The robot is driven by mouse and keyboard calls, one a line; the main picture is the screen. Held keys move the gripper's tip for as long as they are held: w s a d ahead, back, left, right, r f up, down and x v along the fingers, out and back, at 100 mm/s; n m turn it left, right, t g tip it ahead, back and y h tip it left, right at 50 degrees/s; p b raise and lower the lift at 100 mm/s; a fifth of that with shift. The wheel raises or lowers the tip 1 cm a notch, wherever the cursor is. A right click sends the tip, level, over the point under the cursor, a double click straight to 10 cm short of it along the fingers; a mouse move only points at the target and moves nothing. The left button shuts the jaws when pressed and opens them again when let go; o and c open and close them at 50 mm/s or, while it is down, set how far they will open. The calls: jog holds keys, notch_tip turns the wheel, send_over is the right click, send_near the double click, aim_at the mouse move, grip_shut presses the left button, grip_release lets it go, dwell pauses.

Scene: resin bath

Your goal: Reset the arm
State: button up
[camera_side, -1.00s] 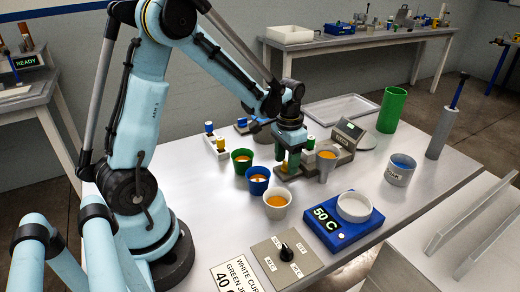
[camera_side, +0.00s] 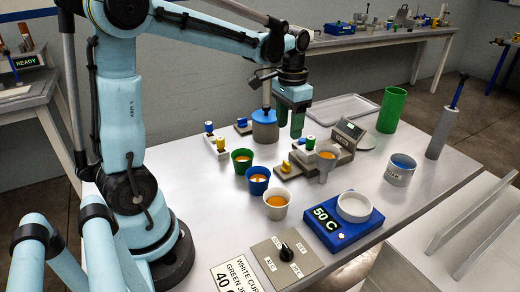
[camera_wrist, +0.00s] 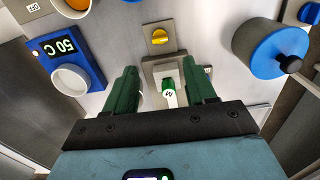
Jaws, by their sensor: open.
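My gripper (camera_side: 290,130) has two green fingers. It hangs above the grey fixture (camera_side: 296,160) on the bench, pointing down, with its fingers apart and nothing held. In the wrist view the open fingers (camera_wrist: 160,70) frame a small white piece with a green cap (camera_wrist: 168,86), marked with a letter. This green-capped piece (camera_side: 310,142) stands on the fixture below the fingers, apart from them. A yellow knob (camera_wrist: 159,37) on a grey plate lies just ahead of it; the knob (camera_side: 286,166) also shows in the side view.
Green (camera_side: 242,155), blue (camera_side: 258,174) and white (camera_side: 276,199) cups with orange liquid stand left of the fixture. A blue-lidded pot (camera_side: 265,120) is behind them. A blue 50 C heater (camera_side: 342,232) and a green cylinder (camera_side: 392,109) stand to the right.

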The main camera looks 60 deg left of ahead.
jog(key=shift+r, duration=0.45)
jog(key=s+d+t, duration=0.7)
jog(key=s+d, duration=0.1)
jog(key=d, duration=0.2)
jog(key=shift+s+f, duration=0.2)
jog(key=shift+s, duration=0.1)
